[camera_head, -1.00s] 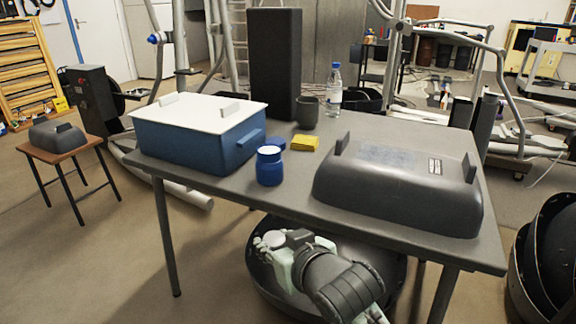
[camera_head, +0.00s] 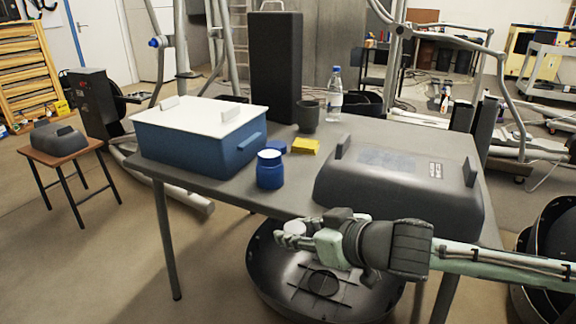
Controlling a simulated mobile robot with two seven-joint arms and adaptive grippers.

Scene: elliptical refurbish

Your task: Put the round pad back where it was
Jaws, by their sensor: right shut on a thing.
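My right gripper (camera_head: 284,236) is at the table's front edge, low in the middle of the view, with its fingers pointing left. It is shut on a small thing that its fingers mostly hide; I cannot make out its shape. A small blue piece (camera_head: 276,147) lies flat on the grey table (camera_head: 390,130) behind a blue jar (camera_head: 270,170); I cannot tell if it is round. A dark disc (camera_head: 323,283) shows inside the large dark basin (camera_head: 265,285) below the table. My left gripper is not in view.
On the table stand a blue box with a white lid (camera_head: 198,145), a yellow sponge (camera_head: 306,146), a dark cup (camera_head: 308,115), a bottle (camera_head: 335,95), a tall black block (camera_head: 275,68) and a grey upturned tub (camera_head: 400,185). A brown stool (camera_head: 60,152) stands at left.

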